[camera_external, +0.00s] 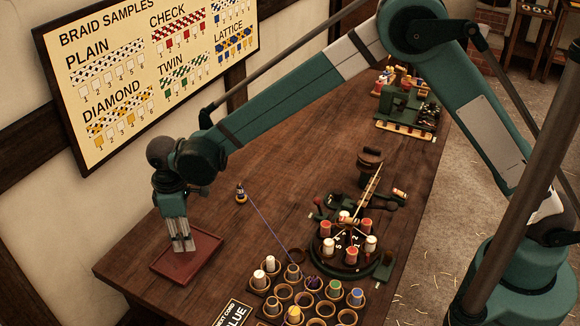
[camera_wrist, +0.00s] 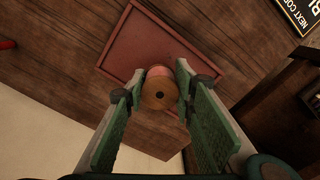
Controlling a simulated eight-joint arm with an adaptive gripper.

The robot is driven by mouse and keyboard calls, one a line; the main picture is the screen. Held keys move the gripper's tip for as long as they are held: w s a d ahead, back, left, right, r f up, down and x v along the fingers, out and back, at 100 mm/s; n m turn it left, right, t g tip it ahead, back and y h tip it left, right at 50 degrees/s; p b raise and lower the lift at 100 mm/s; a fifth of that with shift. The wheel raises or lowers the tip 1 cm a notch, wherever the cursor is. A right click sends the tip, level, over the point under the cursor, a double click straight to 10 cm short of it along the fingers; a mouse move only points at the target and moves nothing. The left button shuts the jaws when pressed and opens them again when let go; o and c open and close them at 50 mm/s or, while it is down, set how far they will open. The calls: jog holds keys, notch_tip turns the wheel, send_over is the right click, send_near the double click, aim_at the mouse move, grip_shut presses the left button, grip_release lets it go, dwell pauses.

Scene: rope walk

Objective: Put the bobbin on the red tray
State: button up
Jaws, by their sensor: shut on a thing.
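The red tray (camera_external: 205,247) lies flat near the left end of the table; in the wrist view its surface (camera_wrist: 138,48) shows beyond the fingers. My gripper (camera_external: 183,248) points down over the tray in the external view. In the wrist view the gripper (camera_wrist: 160,92) is shut on a bobbin (camera_wrist: 158,96), a wooden-ended spool with pinkish-red thread, held end-on between the two fingers. In the external view the bobbin is hidden by the fingers. I cannot tell whether it touches the tray.
A small bobbin (camera_external: 241,194) stands behind the tray with a blue cord running right. A rack (camera_external: 304,300) of bobbins and a round braiding stand (camera_external: 345,255) stand to the right. A "NEXT CORD BLUE" sign (camera_external: 232,315) lies in front.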

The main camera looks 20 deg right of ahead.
jog(key=shift+f, duration=1.7)
jog(key=shift+f, duration=0.1)
jog(key=o, duration=0.9)
notch_tip(320, 180, up, 12)
jog(key=shift+r+p, duration=0.15)
jog(key=shift+p, duration=0.2)
jog(key=shift+w, duration=0.1)
